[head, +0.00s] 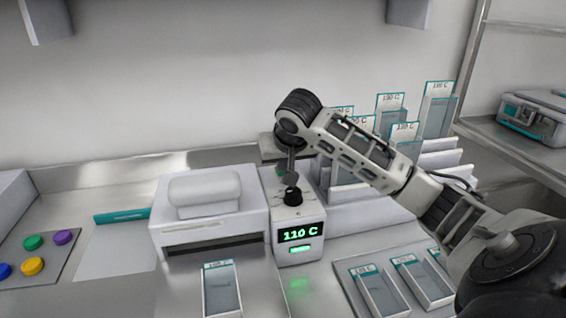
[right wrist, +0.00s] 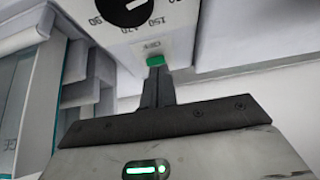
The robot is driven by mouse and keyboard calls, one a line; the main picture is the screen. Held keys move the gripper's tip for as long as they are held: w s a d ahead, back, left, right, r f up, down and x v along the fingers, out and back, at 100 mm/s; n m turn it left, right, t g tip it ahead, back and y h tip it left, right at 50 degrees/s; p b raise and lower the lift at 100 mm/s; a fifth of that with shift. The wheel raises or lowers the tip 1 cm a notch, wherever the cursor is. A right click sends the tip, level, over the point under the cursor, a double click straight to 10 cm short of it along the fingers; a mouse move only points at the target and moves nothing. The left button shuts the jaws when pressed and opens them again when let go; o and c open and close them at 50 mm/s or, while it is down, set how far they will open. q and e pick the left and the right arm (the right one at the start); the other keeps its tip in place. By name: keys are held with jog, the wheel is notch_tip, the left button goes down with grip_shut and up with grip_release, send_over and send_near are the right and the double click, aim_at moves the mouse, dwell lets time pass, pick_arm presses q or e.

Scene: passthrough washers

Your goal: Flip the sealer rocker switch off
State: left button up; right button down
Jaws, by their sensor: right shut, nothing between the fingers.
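The sealer (head: 170,225) is a white box with a slot in front. Its control box (head: 312,214) has a lit green display (head: 299,234) reading 110 C and a black knob (head: 292,196) on its sloped top. The green rocker switch (right wrist: 155,61) shows beyond the knob's dial markings in the right wrist view. My right gripper (head: 291,178) points down, shut and empty, just behind the knob. In the wrist view its fingertips (right wrist: 156,76) are right at the rocker; I cannot tell whether they touch or which way the rocker is tipped. My left gripper is not in view.
A pouch (head: 222,288) lies in front of the sealer. A tray (head: 350,275) with several pouches is at the front right, beneath my right arm. A rack (head: 440,160) of labelled pouches stands behind the arm. Coloured buttons (head: 33,242) are at left.

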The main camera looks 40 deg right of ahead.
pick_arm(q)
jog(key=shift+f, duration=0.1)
pick_arm(e)
jog(key=shift+f, duration=0.1)
